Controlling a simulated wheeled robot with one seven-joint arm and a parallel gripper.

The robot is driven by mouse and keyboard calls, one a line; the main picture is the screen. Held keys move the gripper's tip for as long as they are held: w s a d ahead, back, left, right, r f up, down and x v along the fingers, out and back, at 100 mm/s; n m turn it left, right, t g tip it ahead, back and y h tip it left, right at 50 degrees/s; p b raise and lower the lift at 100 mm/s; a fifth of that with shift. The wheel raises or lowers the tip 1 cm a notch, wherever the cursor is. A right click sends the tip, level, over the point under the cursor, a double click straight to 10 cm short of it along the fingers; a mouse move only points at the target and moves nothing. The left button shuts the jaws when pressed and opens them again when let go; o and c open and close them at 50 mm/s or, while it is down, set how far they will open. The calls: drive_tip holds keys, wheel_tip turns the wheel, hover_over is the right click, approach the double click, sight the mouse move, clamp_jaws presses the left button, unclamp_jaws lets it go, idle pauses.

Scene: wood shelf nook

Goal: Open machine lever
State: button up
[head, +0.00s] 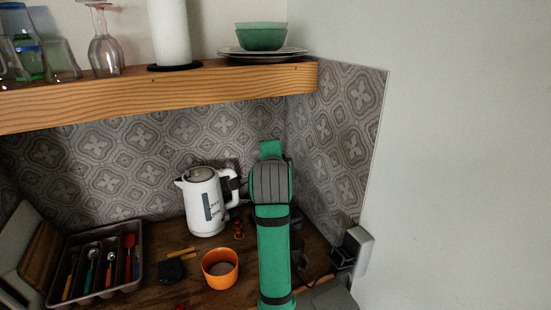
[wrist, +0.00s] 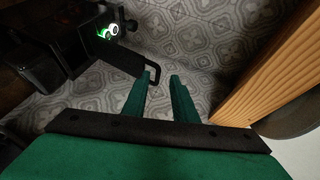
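The machine (wrist: 70,60) shows in the wrist view as a dark body at the left, with lit green and white marks on it. A black loop-shaped lever (wrist: 128,59) reaches from it toward the middle. My gripper (wrist: 161,77) is open, its two green fingers apart with patterned wall between them. The left fingertip overlaps the right end of the lever in the picture; I cannot tell whether they touch. In the head view my green arm covers most of the machine, and my gripper and the lever cannot be made out.
A wooden shelf (head: 200,83) runs above the counter; its edge (wrist: 270,65) is close right of my gripper. A white kettle (head: 203,205), orange cup (head: 220,269) and cutlery tray (head: 125,282) stand left of my arm. A plain wall (head: 460,160) bounds the right.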

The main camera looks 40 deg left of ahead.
drive_tip(key=v, duration=0.8)
drive_tip(key=shift+s, duration=0.5)
drive_tip(key=shift+w+a+r, duration=0.1)
drive_tip(key=shift+r, duration=0.15)
clamp_jaws()
drive_tip(key=w+a+r+n+g+h, duration=0.1)
drive_tip(key=w+a+r+n+g, duration=0.3)
drive_tip(key=n, duration=0.5)
drive_tip(key=w+a+r+n+g, duration=0.1)
drive_tip(key=w+a+n+g, duration=0.15)
drive_tip(key=a+n, duration=0.45)
drive_tip(key=w+d+r+n+g+h, duration=0.2)
drive_tip(key=w+d+n, duration=0.2)
drive_tip(key=d+n, duration=0.2)
drive_tip(key=a+x, duration=0.1)
drive_tip(key=x, duration=0.9)
drive_tip(key=shift+s+d+f, duration=0.1)
drive_tip(key=shift+s+d, duration=0.1)
drive_tip(key=shift+d, duration=0.45)
drive_tip(key=shift+s+d+f, duration=0.1)
drive_tip(key=shift+s+d, duration=0.15)
drive_tip(key=shift+d, duration=0.45)
drive_tip(key=shift+s+d+f, duration=0.1)
drive_tip(key=shift+s+d, duration=0.1)
drive_tip(key=shift+d, duration=0.45)
